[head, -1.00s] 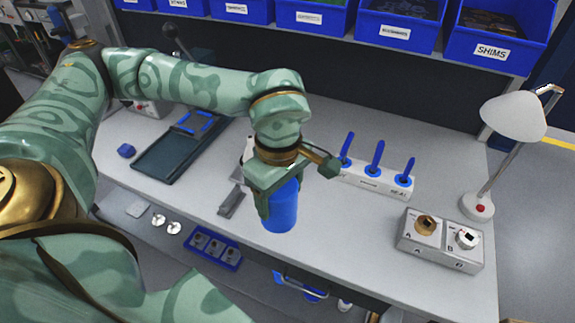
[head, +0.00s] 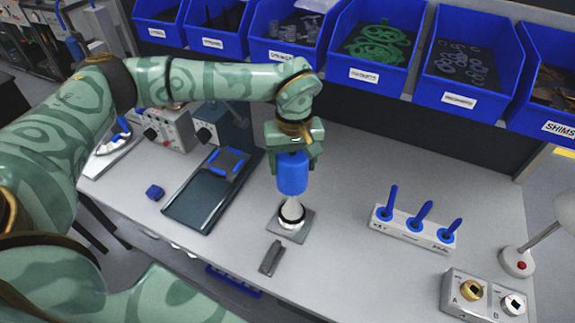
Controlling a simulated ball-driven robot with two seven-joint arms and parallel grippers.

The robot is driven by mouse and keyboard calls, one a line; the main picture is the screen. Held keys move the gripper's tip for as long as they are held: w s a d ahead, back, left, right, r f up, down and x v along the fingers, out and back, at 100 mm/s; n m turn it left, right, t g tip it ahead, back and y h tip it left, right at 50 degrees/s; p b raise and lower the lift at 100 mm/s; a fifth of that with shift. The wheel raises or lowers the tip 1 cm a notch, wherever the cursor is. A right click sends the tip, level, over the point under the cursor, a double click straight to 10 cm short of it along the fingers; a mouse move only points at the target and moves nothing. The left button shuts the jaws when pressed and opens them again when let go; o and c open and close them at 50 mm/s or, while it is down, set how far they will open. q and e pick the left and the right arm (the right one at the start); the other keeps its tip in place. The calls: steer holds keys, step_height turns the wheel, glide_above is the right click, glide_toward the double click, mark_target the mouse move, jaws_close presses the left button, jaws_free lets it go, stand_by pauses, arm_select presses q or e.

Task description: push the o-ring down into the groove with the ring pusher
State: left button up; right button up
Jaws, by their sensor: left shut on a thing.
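My left gripper (head: 293,150) is shut on the blue cylindrical ring pusher (head: 292,177), which hangs upright from it. Directly below the pusher stands a pale cone (head: 292,207) on a square grey plate (head: 302,231). A dark ring, which looks like the o-ring (head: 291,222), shows around the cone's lower part. The groove cannot be made out. My right gripper is not in view.
A grey bar (head: 271,258) lies in front of the plate. A white rack (head: 412,230) with three blue tools and a box with two knobs (head: 483,296) stand right. Blue bins (head: 372,81) line the back.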

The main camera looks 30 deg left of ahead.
arm_select(q)
steer(key=shift+s+d+r+m, duration=0.15)
steer(key=shift+d+m, duration=0.1)
steer(key=shift+m, duration=0.15)
steer(key=shift+a, duration=0.1)
steer(key=shift+w+a, duration=0.15)
steer(key=shift+w, duration=0.05)
steer(key=shift+r+p, duration=0.1)
steer(key=shift+p, duration=0.3)
step_height(320, 180, down, 2)
steer(key=shift+s+b, duration=0.1)
steer(key=shift+b, duration=0.4)
steer(key=shift+f, duration=0.8)
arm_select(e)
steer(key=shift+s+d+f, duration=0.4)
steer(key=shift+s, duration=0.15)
